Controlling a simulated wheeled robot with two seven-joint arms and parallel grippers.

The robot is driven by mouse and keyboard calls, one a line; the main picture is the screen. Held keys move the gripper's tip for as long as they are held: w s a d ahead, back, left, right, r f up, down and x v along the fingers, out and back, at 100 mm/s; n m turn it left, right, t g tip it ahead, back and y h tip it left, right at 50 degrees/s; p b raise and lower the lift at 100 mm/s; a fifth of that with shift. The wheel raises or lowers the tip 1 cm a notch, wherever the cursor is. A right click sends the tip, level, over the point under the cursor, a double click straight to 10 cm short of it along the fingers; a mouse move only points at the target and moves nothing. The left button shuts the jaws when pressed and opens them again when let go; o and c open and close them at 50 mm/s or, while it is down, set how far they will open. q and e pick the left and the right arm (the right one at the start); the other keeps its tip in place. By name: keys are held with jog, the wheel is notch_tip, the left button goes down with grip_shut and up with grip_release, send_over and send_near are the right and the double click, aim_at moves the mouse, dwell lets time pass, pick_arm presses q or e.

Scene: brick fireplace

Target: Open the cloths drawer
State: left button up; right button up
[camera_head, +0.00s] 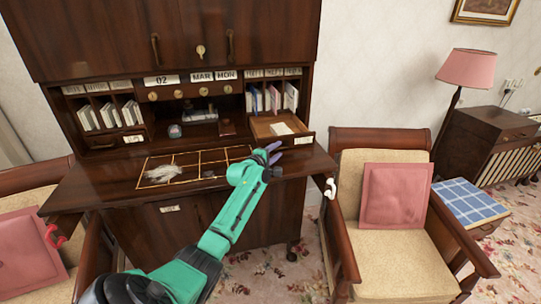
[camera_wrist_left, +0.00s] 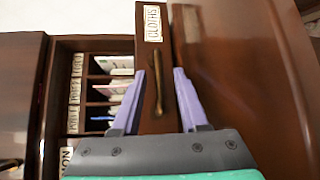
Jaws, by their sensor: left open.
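The cloths drawer (camera_head: 265,128) is at the right of the desk's upper part. It stands out from the desk, with its pale inside and a white item (camera_head: 281,129) showing. In the left wrist view its dark wooden front carries a CLOTHS label (camera_wrist_left: 152,23) and a brass handle (camera_wrist_left: 158,92). My left gripper (camera_head: 274,153) is in front of the drawer. In the left wrist view my left gripper (camera_wrist_left: 160,88) is open, with the handle appearing between its purple fingers; I cannot tell whether they touch it. My right gripper is not in view.
The desk top (camera_head: 100,185) holds a framed grid (camera_head: 205,165) with a pale tuft on it. Letter slots (camera_head: 270,100) sit above the drawer. A chair with a pink cushion (camera_head: 394,196) stands close at the right, another (camera_head: 25,255) at the left.

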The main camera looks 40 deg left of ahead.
pick_arm(q)
jog(key=b+v, duration=0.1)
jog(key=v, duration=1.2)
jog(key=shift+s+b, duration=0.35)
jog(key=shift+s, duration=0.05)
jog(key=shift+s+d+r, duration=0.1)
jog(key=shift+s+r, duration=0.05)
jog(key=shift+s, duration=0.15)
